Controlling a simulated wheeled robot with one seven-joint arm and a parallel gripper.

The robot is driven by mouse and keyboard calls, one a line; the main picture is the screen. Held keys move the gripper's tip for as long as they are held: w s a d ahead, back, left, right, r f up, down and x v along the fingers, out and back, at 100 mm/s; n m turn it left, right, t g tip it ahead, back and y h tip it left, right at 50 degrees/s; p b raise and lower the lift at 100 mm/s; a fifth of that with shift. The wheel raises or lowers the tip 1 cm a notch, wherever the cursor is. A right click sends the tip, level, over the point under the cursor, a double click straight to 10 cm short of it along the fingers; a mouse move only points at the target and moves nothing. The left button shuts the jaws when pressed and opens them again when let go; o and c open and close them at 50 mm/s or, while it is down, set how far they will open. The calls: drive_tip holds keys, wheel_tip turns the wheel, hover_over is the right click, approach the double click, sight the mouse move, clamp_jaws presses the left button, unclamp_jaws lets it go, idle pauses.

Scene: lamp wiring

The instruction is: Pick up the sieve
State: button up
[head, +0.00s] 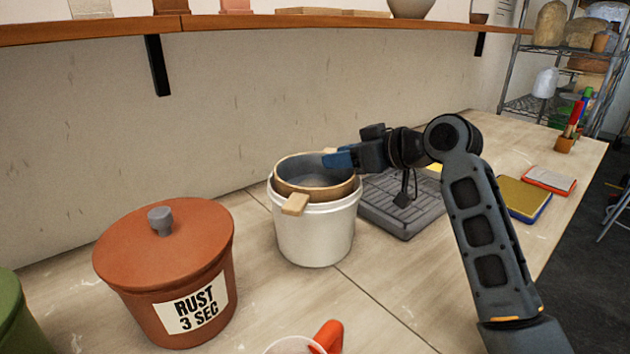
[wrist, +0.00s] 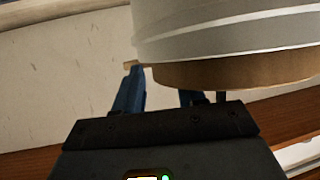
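The sieve (head: 316,190) has a round wooden rim and a grey bowl. It sits in the top of a white bucket (head: 318,238), with one wooden handle (head: 295,204) toward the front and another at the far side, partly hidden by my gripper. My gripper (head: 338,157) is at the sieve's far right rim, beside the far handle. In the wrist view the blue fingers (wrist: 160,84) are apart with wall showing between them. The wooden rim (wrist: 235,70) overlaps the right finger. Whether a finger touches the sieve cannot be told.
A terracotta lidded pot (head: 165,270) labelled "RUST 3 SEC" stands left of the bucket. A grey ribbed tray (head: 402,212) lies to the right, under my arm. A cup with a red handle (head: 328,336) is at the front. A wooden shelf (head: 250,26) runs above.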

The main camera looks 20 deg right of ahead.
drive_tip(key=shift+c, duration=0.2)
clamp_jaws()
drive_tip(key=shift+r, duration=0.1)
